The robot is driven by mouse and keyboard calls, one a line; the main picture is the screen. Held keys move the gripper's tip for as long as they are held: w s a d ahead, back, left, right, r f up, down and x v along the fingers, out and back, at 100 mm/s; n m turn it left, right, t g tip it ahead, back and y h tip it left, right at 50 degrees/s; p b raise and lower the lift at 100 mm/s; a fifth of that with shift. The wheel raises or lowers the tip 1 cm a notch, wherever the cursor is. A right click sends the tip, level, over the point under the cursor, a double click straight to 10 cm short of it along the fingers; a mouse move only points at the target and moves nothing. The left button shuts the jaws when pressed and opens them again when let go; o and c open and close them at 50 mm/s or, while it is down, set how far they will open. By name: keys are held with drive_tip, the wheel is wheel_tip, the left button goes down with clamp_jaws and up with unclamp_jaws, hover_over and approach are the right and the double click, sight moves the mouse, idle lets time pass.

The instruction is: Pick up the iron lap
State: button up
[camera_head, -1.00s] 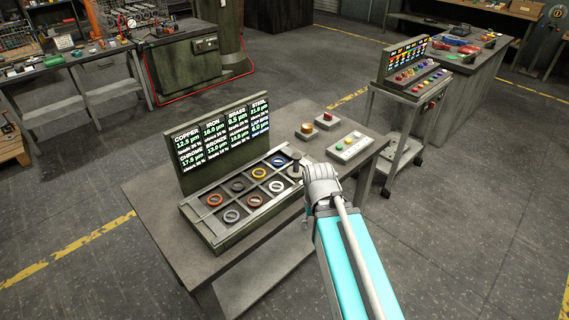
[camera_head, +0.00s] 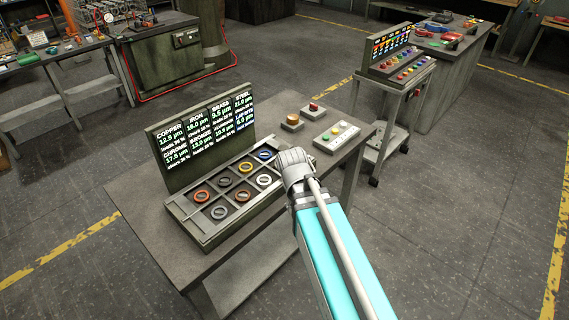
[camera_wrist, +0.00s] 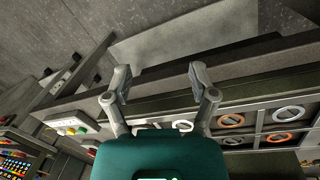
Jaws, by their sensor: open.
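The lap tray (camera_head: 200,237) lies on the bench, with rings in two rows of compartments below a lit sign. The sign's heading IRON is second from the left. A dark grey ring (camera_head: 225,181), second in the back row, seems to be the iron lap; no label on it is readable. In the wrist view several rings show at the right, and I cannot tell which is the iron one. My gripper (camera_wrist: 158,84) is open and empty, its fingers spread, with the tray to their lower right. In the head view my wrist hides the tray's right end.
The lit sign (camera_head: 206,134) stands upright behind the tray. A button panel (camera_head: 336,137) and two small button boxes lie to the right on the bench (camera_head: 150,230). A trolley with a coloured button console (camera_head: 395,65) stands beyond. The floor at the right is clear.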

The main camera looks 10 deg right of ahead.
drive_tip(key=w+n+h+b, duration=0.2)
drive_tip(key=w+n+h, duration=0.1)
drive_tip(key=w+n, duration=0.25)
drive_tip(key=n+t+h+b, duration=0.4)
drive_tip(key=n+t+h, duration=0.3)
drive_tip(key=n, duration=0.8)
approach(280, 151)
drive_tip(key=a+g, duration=0.1)
drive_tip(key=a, duration=0.1)
drive_tip(key=shift+w+h, duration=0.3)
drive_tip(key=shift+w, duration=0.1)
drive_tip(key=shift+d, duration=0.1)
drive_tip(key=shift+b+x, duration=1.65)
drive_tip(key=shift+x, duration=2.55)
drive_tip(key=shift+f, duration=0.1)
drive_tip(key=shift+b+x, duration=1.05)
drive_tip(key=shift+x, duration=1.55)
